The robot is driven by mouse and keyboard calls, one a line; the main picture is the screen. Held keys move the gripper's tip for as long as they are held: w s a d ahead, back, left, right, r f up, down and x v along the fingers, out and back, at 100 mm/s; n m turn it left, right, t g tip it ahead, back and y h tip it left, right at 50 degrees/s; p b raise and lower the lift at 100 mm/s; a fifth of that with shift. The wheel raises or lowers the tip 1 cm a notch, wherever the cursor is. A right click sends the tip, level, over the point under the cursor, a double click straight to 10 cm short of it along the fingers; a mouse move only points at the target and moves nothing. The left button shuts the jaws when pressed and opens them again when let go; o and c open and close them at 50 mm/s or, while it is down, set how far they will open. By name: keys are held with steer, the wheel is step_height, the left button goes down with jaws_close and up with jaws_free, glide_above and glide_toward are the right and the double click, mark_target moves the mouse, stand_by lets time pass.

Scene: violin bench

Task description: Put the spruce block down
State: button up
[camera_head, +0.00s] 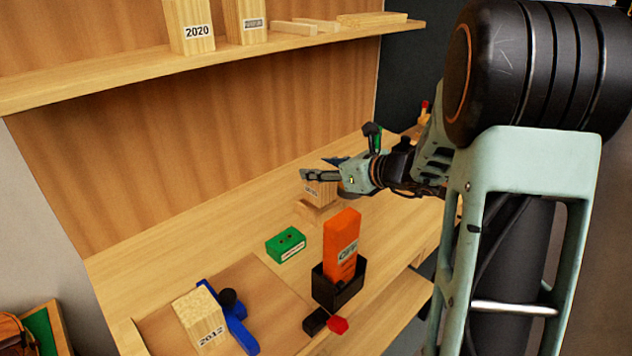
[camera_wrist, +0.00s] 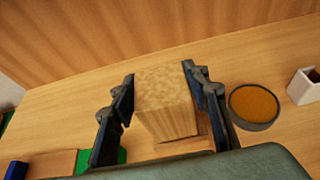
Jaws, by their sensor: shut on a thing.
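The spruce block (camera_wrist: 165,105) is a pale wooden block with a speckled end face, between the two fingers of my gripper (camera_wrist: 160,80) in the wrist view. In the head view my gripper (camera_head: 322,174) is at the back of the bench, shut on the block (camera_head: 321,192), whose label is too small to read. A low wooden piece (camera_head: 312,212) shows just under the block. I cannot tell whether the block touches it.
A green box (camera_head: 286,245) and an orange box in a black holder (camera_head: 333,290) stand in front of my gripper. A round dark dish (camera_wrist: 254,106) and a white container (camera_wrist: 303,86) are to its right in the wrist view. Blocks labelled 2020 (camera_head: 190,28) stand on the shelf (camera_head: 120,80) above.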

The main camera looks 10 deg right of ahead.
steer(key=shift+w+a+f, duration=0.15)
steer(key=shift+w+f, duration=0.15)
steer(key=shift+f, duration=0.1)
steer(key=shift+w+f+b, duration=0.15)
steer(key=shift+f+b, duration=0.25)
steer(key=shift+f, duration=1.3)
steer(key=shift+f, duration=0.2)
steer(key=o, duration=1.2)
steer(key=shift+o, duration=0.2)
steer(key=shift+r, duration=0.1)
